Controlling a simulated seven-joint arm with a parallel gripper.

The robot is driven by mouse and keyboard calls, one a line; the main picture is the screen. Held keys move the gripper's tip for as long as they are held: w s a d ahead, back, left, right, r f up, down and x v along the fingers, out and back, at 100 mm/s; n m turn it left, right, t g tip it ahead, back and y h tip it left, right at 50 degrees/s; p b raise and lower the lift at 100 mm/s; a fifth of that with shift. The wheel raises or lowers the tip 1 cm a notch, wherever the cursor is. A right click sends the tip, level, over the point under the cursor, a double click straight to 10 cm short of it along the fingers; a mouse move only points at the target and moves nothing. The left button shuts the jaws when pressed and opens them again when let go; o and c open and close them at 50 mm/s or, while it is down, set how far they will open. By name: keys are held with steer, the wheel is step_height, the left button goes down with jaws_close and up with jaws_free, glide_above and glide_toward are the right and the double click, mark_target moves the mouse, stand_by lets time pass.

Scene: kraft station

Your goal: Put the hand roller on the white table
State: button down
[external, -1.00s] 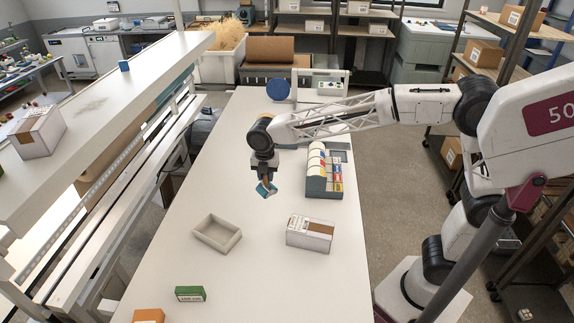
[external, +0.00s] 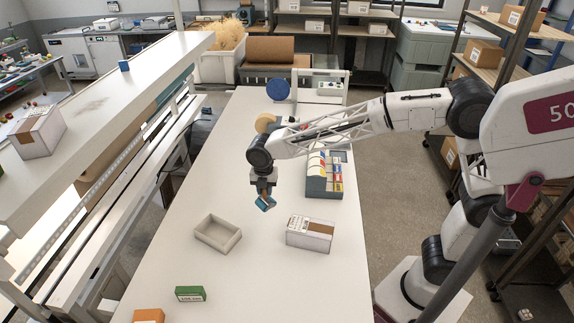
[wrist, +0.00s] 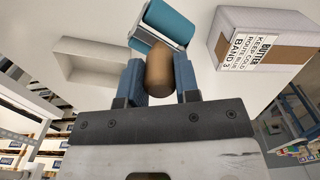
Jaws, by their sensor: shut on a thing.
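The hand roller (wrist: 165,27) has a teal roller in a metal frame and a brown wooden handle (wrist: 159,68). My gripper (wrist: 159,82) is shut on the handle, with one blue finger on each side of it. In the external view my gripper (external: 264,192) hangs over the white table (external: 185,235), and the roller (external: 266,203) shows as a small teal piece under it. The roller appears to be held above the tabletop; the exact height is hard to tell.
An empty beige tray (external: 218,248) lies to the lower left of the gripper, and a white labelled box (external: 310,233) to the lower right. A grey rack of colourful packs (external: 324,180) stands to the right. A green box (external: 190,293) and an orange one (external: 148,315) lie in front.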

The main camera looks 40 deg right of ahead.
mark_target(266, 199)
steer(key=shift+f, duration=3)
steer(key=shift+f, duration=0.1)
steer(key=shift+f, duration=1.75)
steer(key=shift+f, duration=0.1)
steer(key=c, duration=0.8)
jaws_free()
steer(key=shift+c, duration=0.2)
step_height(266, 199, up, 12)
